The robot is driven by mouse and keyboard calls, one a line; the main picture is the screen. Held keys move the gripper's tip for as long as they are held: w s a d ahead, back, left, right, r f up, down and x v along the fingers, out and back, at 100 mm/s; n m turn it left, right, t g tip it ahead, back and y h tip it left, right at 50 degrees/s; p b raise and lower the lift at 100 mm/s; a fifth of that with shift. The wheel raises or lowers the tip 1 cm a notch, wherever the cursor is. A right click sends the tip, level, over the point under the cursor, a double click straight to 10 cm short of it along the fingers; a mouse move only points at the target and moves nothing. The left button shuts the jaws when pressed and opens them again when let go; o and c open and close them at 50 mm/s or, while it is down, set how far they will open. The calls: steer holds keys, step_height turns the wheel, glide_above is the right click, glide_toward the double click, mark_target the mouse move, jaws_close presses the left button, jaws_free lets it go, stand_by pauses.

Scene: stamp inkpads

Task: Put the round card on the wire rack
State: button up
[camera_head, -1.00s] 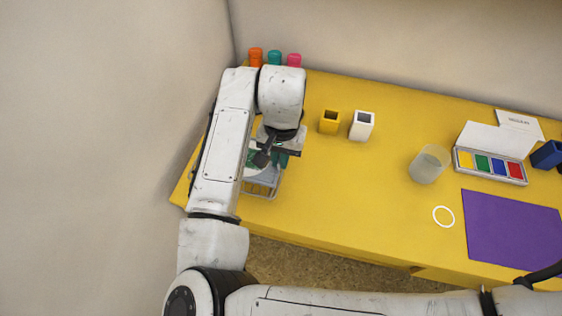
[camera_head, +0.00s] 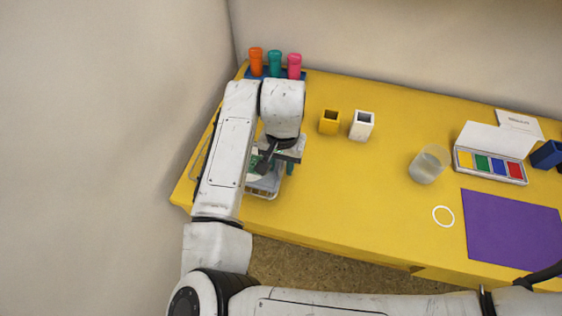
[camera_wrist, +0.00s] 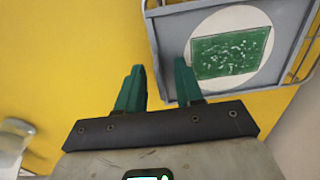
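The round card (camera_wrist: 262,78), white with a green speckled square print, lies flat on the grey surface of the wire rack (camera_wrist: 170,35) in the wrist view. The rack has thin wire rails along its edges. In the head view the rack (camera_head: 263,192) is at the table's left end, partly hidden by my arm.
Orange, teal and pink bottles (camera_head: 275,63) stand in a blue holder behind my arm. A yellow cup (camera_head: 329,122), a white cup (camera_head: 361,126), a clear beaker (camera_head: 429,165), a white ring (camera_head: 443,216), an ink pad set (camera_head: 490,165) and a purple mat (camera_head: 515,230) lie right.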

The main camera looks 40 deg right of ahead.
steer(key=shift+r, duration=0.1)
step_height(320, 180, up, 12)
stand_by(0.5)
steer(key=shift+s+d, duration=0.1)
steer(key=shift+s, duration=0.1)
